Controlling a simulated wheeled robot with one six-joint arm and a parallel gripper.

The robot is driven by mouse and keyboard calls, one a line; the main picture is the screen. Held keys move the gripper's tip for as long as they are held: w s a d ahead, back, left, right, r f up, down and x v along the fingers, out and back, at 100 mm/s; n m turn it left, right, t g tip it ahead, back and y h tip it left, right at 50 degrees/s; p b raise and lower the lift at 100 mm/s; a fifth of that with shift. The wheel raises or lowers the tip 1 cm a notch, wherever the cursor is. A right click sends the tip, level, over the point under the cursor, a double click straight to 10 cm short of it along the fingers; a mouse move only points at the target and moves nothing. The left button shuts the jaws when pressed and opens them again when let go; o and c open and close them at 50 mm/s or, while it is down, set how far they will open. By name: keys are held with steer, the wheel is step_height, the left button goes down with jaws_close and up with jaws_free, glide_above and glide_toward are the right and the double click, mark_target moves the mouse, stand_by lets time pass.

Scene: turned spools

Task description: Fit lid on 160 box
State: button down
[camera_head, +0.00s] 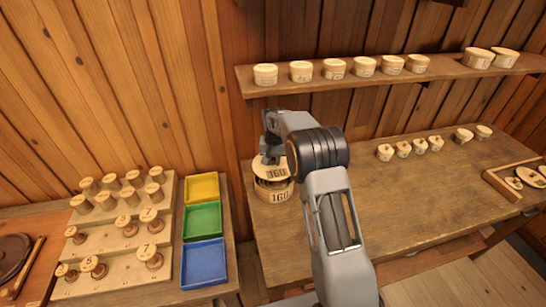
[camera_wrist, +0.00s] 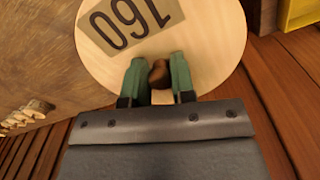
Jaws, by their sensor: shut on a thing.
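The round wooden 160 box (camera_head: 275,193) stands at the near left part of the right-hand bench, its number facing me. The round pale lid (camera_head: 272,170), marked 160, is above the box in the head view, and a dark gap shows between them. In the wrist view the lid (camera_wrist: 215,35) fills the top middle, its number upside down. My gripper (camera_wrist: 158,75) is shut on the lid's small brown knob (camera_wrist: 159,74), with a green finger on each side. The lid hides the box's opening.
A wall shelf (camera_head: 300,84) with several small boxes runs behind the bench (camera_head: 390,205). Several small boxes stand along the bench's back. To the left are a spool rack (camera_head: 115,260) and yellow (camera_head: 202,187), green (camera_head: 202,222) and blue (camera_head: 204,264) trays. The bench's middle is clear.

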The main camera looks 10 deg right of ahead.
mark_target(274, 162)
steer(key=shift+d+f+b, duration=0.1)
steer(key=shift+f+b, duration=1.4)
steer(key=shift+f, duration=0.9)
steer(key=shift+s, duration=0.2)
steer(key=shift+f, duration=0.2)
steer(key=shift+c, duration=2.4)
jaws_free()
steer(key=shift+r, duration=0.3)
steer(key=shift+r+p, duration=0.3)
steer(key=shift+r, duration=0.15)
steer(key=shift+r, duration=0.15)
